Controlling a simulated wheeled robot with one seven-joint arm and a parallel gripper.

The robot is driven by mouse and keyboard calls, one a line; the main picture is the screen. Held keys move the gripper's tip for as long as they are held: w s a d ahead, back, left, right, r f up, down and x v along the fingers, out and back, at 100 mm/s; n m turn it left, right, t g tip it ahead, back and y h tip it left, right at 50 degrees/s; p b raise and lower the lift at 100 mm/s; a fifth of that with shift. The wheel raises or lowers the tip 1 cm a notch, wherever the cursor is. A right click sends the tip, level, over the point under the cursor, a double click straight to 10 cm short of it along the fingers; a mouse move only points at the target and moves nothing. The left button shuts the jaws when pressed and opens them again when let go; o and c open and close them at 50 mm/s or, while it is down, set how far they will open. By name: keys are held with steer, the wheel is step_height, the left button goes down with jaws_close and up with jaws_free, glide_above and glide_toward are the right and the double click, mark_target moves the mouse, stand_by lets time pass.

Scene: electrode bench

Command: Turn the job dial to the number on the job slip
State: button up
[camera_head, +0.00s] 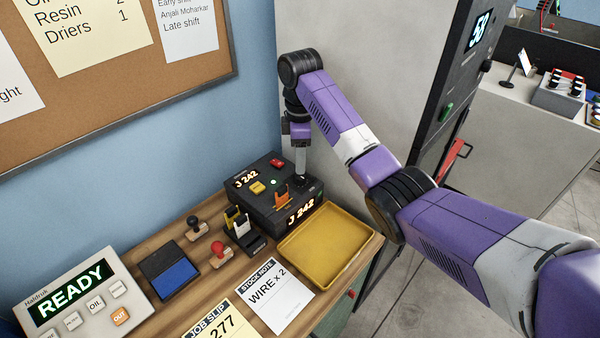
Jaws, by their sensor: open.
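A black box (262,208) stands at the back right of the bench against the wall. Its two lit displays both read J 242. My gripper (300,173) points down at the right end of the box top, by a dark round dial (303,182). The gripper is open. It partly hides the dial, and I cannot tell whether the fingers are around it or touching it.
A holder (246,238), two stamps, a blue ink pad (174,281) and a console (72,300) reading READY stand to the left. A grey cabinet (370,60) rises behind my arm.

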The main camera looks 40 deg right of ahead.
mark_target(300, 176)
steer(key=shift+s+f, duration=0.1)
steer(key=shift+f, duration=2.85)
jaws_close()
